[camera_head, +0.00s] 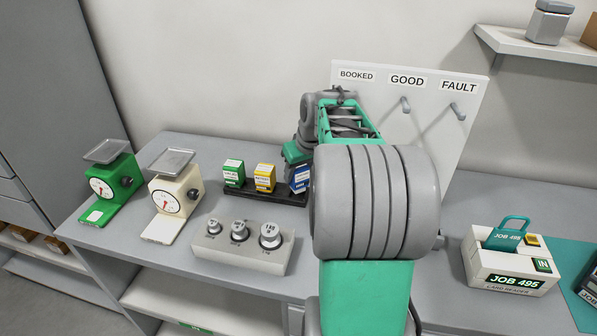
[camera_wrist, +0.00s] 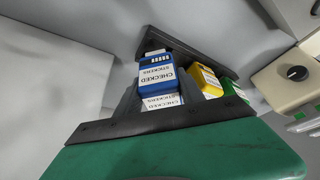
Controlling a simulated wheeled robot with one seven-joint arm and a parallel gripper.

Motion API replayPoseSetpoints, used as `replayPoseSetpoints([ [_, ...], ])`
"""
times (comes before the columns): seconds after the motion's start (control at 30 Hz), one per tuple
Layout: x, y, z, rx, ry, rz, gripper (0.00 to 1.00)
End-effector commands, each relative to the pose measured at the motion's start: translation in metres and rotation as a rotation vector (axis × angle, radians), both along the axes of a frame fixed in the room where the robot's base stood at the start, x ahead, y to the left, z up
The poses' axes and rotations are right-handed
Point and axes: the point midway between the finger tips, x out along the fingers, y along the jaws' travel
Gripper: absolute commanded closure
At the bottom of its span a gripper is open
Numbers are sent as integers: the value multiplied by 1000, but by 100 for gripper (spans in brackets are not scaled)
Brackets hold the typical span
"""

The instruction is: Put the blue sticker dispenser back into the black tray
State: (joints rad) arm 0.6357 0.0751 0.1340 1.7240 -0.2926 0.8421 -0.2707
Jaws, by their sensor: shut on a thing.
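The blue sticker dispenser (camera_head: 299,179) is at the right end of the black tray (camera_head: 278,197), partly hidden by my arm. It looks slightly tilted against its neighbours; I cannot tell whether it touches the tray floor. My gripper (camera_head: 297,164) is above it, mostly hidden behind my own arm. In the wrist view my gripper (camera_wrist: 168,86) is shut on the blue dispenser (camera_wrist: 155,75), which reads CHECKED STICKERS. A green dispenser (camera_head: 233,172) and a yellow dispenser (camera_head: 265,178) stand in the tray to its left.
A green scale (camera_head: 106,185) and a cream scale (camera_head: 172,195) stand at the left. A weight block (camera_head: 240,248) lies in front of the tray. A pegboard (camera_head: 432,110) stands behind my arm. A white JOB 495 box (camera_head: 510,268) is at the right.

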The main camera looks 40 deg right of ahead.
Motion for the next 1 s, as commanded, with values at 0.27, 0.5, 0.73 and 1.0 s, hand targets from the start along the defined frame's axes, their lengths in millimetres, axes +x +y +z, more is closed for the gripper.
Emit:
replayPoseSetpoints([
  [0.27,0,0,0,0,0,0,93],
  [0.5,0,0,-2,0,0,0,93],
  [0.73,0,0,-9,0,0,0,93],
  [1.0,0,0,-14,0,0,0,51],
])
